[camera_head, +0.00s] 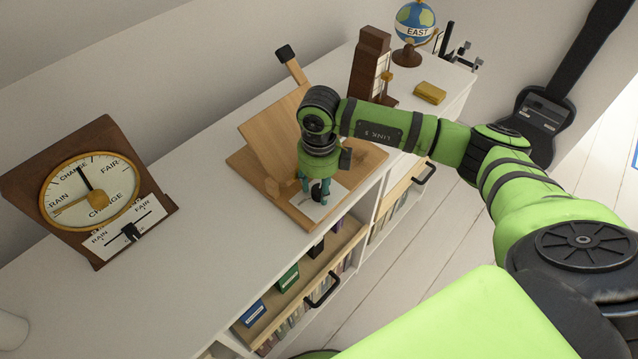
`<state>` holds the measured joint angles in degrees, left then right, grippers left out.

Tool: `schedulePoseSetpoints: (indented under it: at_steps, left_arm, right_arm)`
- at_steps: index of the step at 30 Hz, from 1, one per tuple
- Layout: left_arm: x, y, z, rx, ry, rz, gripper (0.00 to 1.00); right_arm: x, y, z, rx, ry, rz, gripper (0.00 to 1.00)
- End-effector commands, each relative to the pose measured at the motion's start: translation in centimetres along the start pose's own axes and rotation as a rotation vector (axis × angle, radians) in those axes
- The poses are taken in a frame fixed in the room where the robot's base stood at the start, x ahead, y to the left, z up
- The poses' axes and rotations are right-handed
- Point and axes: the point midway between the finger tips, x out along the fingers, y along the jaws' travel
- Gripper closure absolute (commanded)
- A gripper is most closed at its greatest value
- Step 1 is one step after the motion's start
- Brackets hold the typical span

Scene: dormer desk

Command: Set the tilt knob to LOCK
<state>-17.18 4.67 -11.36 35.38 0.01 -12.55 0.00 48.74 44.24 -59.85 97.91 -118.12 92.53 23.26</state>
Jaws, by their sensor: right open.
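A wooden stand with a tilted board (268,130) sits on the white cabinet top. A pale plate (303,206) lies on the front of its base, and a small dark knob (319,193) shows on it. My right gripper (314,187) points down over the plate, with its teal fingers open at the knob. I cannot tell whether the fingers touch the knob. The gripper body and wrist hide part of the stand and plate. The knob's setting and any LOCK lettering cannot be read. My left gripper is out of view.
A weather dial (92,195) with a slider stands at left. A brown tower-like box (370,62), a yellow block (429,93) and a globe (414,22) stand behind my right arm. Open drawers (300,290) project below the front edge. The cabinet top between dial and stand is clear.

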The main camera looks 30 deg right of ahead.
Motion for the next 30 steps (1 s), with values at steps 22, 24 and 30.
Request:
schedulePoseSetpoints:
  at_steps: [22,24,30]
  left_arm:
    - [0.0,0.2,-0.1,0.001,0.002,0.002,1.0]
    - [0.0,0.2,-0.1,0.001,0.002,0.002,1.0]
    - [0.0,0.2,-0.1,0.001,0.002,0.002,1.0]
  right_arm:
    - [-11.7,0.0,0.1,0.001,-0.004,-0.001,0.54]
    - [-11.9,0.0,0.1,0.0,-0.002,0.0,0.54]
    - [-12.0,0.0,0.1,0.0,-0.002,0.0,0.54]
